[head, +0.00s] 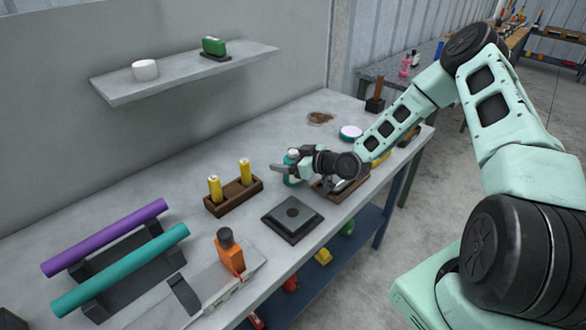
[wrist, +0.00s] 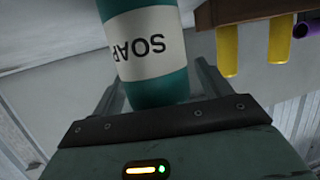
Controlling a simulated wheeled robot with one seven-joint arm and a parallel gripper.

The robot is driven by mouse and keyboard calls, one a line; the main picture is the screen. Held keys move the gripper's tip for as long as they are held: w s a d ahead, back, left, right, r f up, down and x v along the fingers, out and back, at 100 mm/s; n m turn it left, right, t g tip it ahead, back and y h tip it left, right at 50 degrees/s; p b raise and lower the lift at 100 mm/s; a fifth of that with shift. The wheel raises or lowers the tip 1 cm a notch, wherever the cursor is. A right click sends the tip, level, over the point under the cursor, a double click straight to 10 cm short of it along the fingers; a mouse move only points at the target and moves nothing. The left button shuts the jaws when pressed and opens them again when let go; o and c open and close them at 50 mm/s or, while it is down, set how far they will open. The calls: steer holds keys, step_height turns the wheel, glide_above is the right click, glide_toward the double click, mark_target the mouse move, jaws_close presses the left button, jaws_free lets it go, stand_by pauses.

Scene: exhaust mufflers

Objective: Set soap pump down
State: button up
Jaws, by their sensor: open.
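The soap pump is a teal bottle with a white SOAP label (wrist: 152,45). It fills the upper middle of the wrist view, where the scene appears upside down. It appears upright, but its base is out of that view. My gripper (wrist: 155,80) is open, with one finger on each side of the bottle. In the head view my gripper (head: 288,172) is low over the worktop at the bottle, which it partly hides. I cannot tell whether the base touches the worktop (head: 215,245).
A wooden block with yellow cylinders (head: 233,198) stands to the left. A dark square plate (head: 292,214) lies in front. A teal-rimmed disc (head: 351,132) is behind.

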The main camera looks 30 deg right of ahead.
steer(key=c, duration=1.1)
steer(key=shift+c, duration=0.7)
steer(key=shift+r, duration=0.15)
